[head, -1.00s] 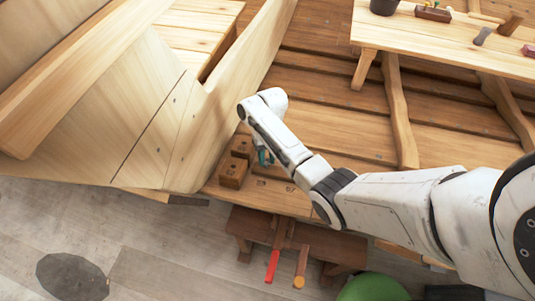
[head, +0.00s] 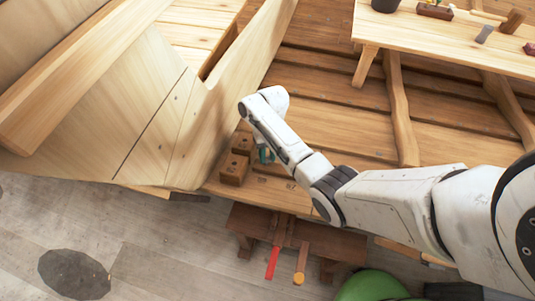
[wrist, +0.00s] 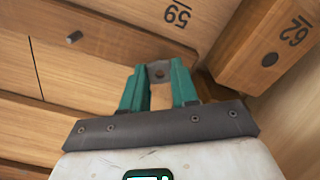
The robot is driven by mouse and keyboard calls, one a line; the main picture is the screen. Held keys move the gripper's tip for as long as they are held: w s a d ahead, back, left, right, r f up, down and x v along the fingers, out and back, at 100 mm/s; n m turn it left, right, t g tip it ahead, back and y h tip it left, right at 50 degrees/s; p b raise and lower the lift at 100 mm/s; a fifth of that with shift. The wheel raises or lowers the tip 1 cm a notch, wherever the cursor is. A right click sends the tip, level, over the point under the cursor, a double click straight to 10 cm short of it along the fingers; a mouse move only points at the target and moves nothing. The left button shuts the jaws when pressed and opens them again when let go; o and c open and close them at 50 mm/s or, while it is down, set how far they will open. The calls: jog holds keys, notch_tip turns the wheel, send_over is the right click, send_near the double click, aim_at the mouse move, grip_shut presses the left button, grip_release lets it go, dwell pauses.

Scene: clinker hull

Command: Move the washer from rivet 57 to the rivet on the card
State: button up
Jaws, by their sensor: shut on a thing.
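My gripper (wrist: 159,88) has teal fingers, shut on a small grey square washer (wrist: 159,72) with a hole in its middle, held between the fingertips. In the head view the gripper (head: 265,154) is low beside the wooden blocks near the hull's edge; the washer is too small to make out there. A short dark rivet (wrist: 74,38) stands out of the wood at upper left in the wrist view, apart from the washer. I read no 57 beside it. I cannot make out a card in either view.
A wooden block marked 62 (wrist: 272,42) with a dark hole is close on the right; wood marked 59 (wrist: 178,14) is ahead. Two wooden blocks (head: 234,170) stand left of the gripper. A bench with tools (head: 470,45) is at upper right. A low brown bench (head: 335,245) stands below.

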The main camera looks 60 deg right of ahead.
jog(key=shift+f, duration=0.15)
jog(key=shift+s+a+f, duration=0.1)
jog(key=shift+a+f, duration=0.05)
jog(key=shift+f, duration=0.2)
jog(key=shift+a+f, duration=0.1)
jog(key=shift+f, duration=0.25)
dwell(0.6)
jog(key=o, duration=1)
jog(key=p+v, duration=0.5)
jog(key=v, duration=0.3)
jog(key=shift+a, duration=0.1)
